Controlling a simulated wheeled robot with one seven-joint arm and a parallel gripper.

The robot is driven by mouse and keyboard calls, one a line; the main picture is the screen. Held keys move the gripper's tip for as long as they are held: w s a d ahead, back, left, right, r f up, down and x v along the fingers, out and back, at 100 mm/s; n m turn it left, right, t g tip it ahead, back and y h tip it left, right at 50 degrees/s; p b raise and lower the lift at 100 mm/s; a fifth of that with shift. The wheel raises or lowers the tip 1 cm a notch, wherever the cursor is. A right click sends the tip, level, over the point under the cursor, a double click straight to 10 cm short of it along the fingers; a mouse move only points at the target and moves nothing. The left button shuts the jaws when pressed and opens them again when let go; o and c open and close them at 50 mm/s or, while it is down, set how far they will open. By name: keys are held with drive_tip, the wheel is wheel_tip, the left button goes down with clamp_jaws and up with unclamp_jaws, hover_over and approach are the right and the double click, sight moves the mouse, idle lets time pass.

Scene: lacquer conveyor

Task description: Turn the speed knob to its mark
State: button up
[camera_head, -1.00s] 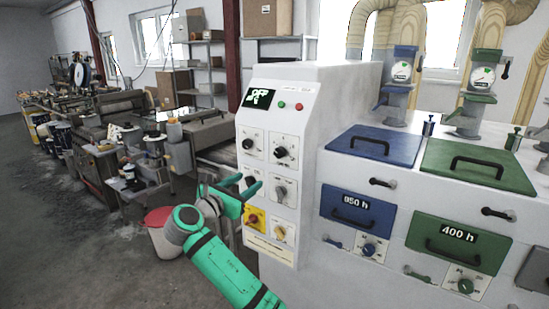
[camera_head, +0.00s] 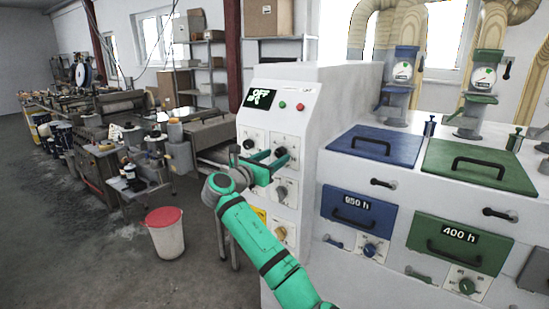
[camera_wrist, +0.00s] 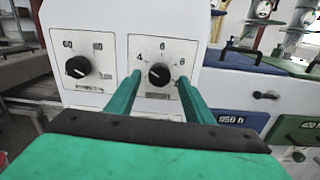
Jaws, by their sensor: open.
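The control panel (camera_head: 268,215) on the white machine's end face carries several knobs. In the wrist view a black knob (camera_wrist: 158,73) sits on a white dial plate with the numbers 4, 6 and 8. Its label is too small to read, so I cannot tell for sure that it is the speed knob. Its light pointer seems to lean left, towards the 4 side. My gripper (camera_wrist: 160,78) is open, with one green finger on each side of this knob and gaps visible. In the head view my gripper (camera_head: 272,162) is at the panel's upper right knob (camera_head: 280,151).
A second black knob (camera_wrist: 78,67), with a scale including 60, 80 and 100, is to the left. The display (camera_head: 260,98) reads OFF, beside a green button (camera_head: 283,105) and a red button (camera_head: 300,107). A red-lidded bucket (camera_head: 165,232) stands on the floor.

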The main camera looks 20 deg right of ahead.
drive_tip(key=shift+w+d, duration=0.25)
drive_tip(key=shift+d, duration=0.05)
drive_tip(key=c, duration=1)
drive_tip(key=shift+c, duration=0.2)
drive_tip(key=shift+f, duration=0.1)
